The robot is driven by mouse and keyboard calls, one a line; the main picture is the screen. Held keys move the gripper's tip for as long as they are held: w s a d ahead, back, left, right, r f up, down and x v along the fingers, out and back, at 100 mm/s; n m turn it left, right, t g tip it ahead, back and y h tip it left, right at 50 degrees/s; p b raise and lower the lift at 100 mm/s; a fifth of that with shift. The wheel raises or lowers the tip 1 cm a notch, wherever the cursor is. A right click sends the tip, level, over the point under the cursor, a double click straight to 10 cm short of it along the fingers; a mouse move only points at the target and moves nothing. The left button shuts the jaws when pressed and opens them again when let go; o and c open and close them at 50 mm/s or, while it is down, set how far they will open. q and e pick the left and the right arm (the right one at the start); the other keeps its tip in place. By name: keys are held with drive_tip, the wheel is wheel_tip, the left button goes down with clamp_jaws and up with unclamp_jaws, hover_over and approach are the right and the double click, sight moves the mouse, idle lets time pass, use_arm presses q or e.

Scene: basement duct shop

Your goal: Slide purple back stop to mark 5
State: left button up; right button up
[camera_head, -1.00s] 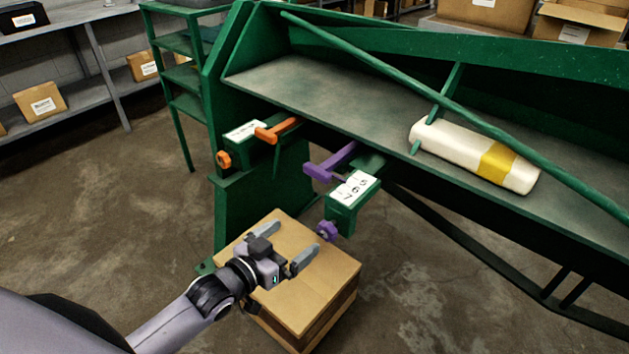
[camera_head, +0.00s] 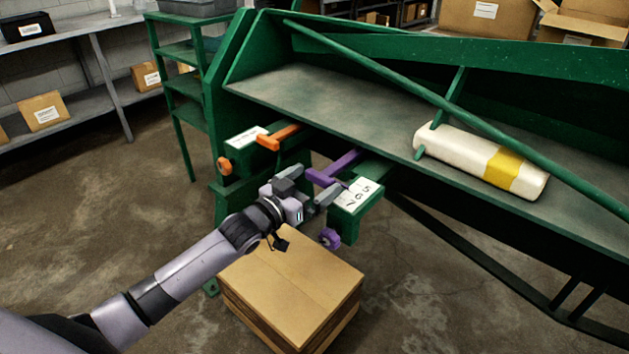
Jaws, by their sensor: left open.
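The purple back stop (camera_head: 345,161) is a bar with a crosspiece at its near end. It sticks out from under the front edge of the green machine's bed (camera_head: 375,120). A white number card (camera_head: 361,196) lies on the green bracket beside it; its digits are too small to read surely. A purple knob (camera_head: 330,238) is under the bracket. My left gripper (camera_head: 313,183) is open at the near end of the purple stop, one finger to its left and one near the card. I cannot tell whether they touch it. My right gripper is not in view.
An orange stop (camera_head: 279,137) with an orange knob (camera_head: 224,166) and its own card is to the left. A cardboard box (camera_head: 300,280) stands on the floor below my gripper. A white, yellow-banded object (camera_head: 468,158) lies on the bed.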

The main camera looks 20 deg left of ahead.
use_arm(q)
drive_tip(key=shift+w+d, duration=0.2)
drive_tip(key=shift+w, duration=0.35)
drive_tip(key=c, duration=1.5)
drive_tip(key=shift+o, duration=0.2)
drive_tip(key=shift+w+d, duration=0.15)
drive_tip(key=shift+w, duration=0.15)
drive_tip(key=shift+b+x, duration=0.3)
drive_tip(key=shift+x, duration=0.9)
drive_tip(key=shift+w+r, duration=0.1)
drive_tip(key=shift+r, duration=0.05)
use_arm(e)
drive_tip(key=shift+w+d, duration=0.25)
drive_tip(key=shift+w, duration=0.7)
